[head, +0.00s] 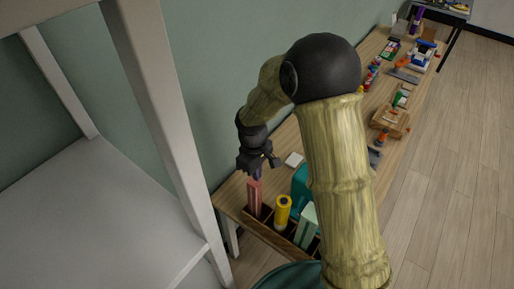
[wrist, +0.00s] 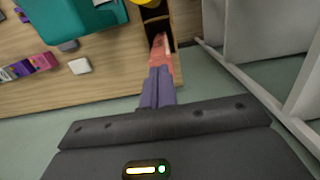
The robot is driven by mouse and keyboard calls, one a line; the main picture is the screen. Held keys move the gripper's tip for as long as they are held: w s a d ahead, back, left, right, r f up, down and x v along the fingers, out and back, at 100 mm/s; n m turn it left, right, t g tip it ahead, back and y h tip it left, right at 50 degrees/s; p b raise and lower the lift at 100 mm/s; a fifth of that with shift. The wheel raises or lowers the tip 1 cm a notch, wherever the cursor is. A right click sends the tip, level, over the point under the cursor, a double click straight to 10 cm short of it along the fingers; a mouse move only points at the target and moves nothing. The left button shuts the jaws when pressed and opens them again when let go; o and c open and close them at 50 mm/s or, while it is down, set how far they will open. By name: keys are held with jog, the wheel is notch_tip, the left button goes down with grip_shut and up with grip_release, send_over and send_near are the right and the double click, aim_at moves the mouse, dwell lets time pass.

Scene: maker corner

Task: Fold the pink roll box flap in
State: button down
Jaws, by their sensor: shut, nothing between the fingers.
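The pink roll box (head: 254,198) stands upright at the left end of a dark divided holder (head: 262,232), near the table's end. My gripper (head: 256,174) points down right above the box's top. In the wrist view my gripper's purple-grey fingers (wrist: 158,76) are shut together with nothing between them. Their tips overlap the near end of the pink roll box (wrist: 160,48), which reaches down into a dark compartment. The fingers hide part of the box's top. I cannot make out the flap or its angle, nor whether the fingertips touch it.
A yellow cylinder (head: 283,212), a teal object (head: 300,184) and a pale green carton (head: 306,226) stand close to the right of the box. A small white block (head: 294,159) lies behind. A white shelf unit (head: 165,110) stands at the left; the wall is behind.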

notch_tip(320, 180, up, 2)
jog(key=shift+r+p, duration=0.25)
jog(key=shift+p, duration=0.4)
jog(key=shift+w+r+b, duration=0.1)
jog(key=shift+r+b, duration=0.15)
jog(key=shift+b, duration=0.15)
notch_tip(320, 180, up, 9)
jog(key=b, duration=0.2)
jog(key=shift+d, duration=0.1)
jog(key=s+d+f+m+t, duration=0.1)
jog(key=s+d+m, duration=0.4)
jog(key=d, duration=0.4)
jog(key=s+d+f+m+t, duration=0.2)
jog(key=s+d+m, duration=0.4)
jog(key=d, duration=0.3)
jog(key=shift+s+f+y+b, duration=0.25)
jog(key=shift+f+y+b, duration=0.05)
jog(key=shift+b, duration=0.1)
